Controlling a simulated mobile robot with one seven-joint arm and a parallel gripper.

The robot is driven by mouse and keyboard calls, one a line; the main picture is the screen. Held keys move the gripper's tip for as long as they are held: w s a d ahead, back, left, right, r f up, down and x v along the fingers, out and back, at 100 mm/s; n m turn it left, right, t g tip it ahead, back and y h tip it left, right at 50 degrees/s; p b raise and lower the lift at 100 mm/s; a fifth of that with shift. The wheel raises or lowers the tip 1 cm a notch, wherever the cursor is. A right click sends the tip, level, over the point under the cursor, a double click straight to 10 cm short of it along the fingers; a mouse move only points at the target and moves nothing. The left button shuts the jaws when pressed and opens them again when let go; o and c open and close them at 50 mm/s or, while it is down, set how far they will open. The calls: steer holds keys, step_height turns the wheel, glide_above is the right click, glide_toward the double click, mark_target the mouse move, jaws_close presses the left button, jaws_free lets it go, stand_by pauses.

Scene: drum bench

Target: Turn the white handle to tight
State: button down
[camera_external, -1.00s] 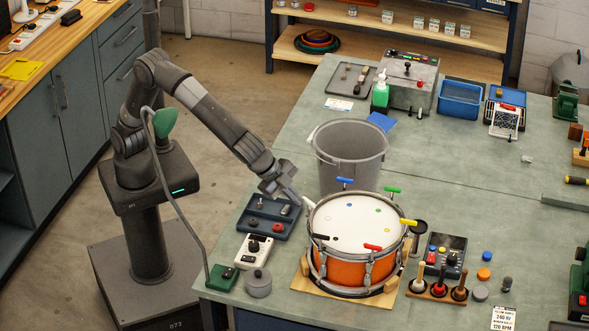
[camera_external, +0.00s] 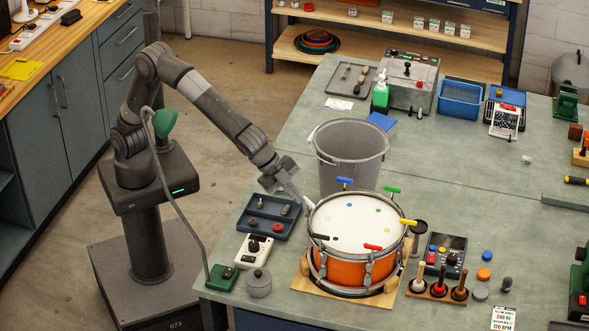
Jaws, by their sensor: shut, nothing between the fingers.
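An orange drum (camera_external: 345,268) with a white head sits on a wooden board (camera_external: 312,289) near the table's front. Coloured T-shaped handles stand around its rim: blue (camera_external: 345,181), green (camera_external: 392,190), yellow (camera_external: 408,222), red (camera_external: 373,247) and black (camera_external: 320,237). A small pale piece at the upper left rim, by my fingertips, seems to be the white handle (camera_external: 308,203); its angle is too small to read. My gripper (camera_external: 299,198) is shut with nothing held, pointing down right at this spot. I cannot tell whether it touches the handle.
A grey bucket (camera_external: 350,165) stands close behind the drum. A dark blue tray (camera_external: 268,228), a white box with a knob (camera_external: 257,249) and a lidded grey pot (camera_external: 258,284) are left of it. A mallet rack (camera_external: 437,290) is right. Table beyond the bucket is partly clear.

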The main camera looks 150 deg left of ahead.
steer(key=shift+s+a+m+t+h, duration=0.25)
steer(key=shift+a+m+h, duration=0.05)
steer(key=shift+m, duration=0.3)
steer(key=shift+s+a+m+t+h, duration=0.2)
steer(key=shift+a+m+t+h, duration=0.1)
steer(key=shift+m, duration=0.3)
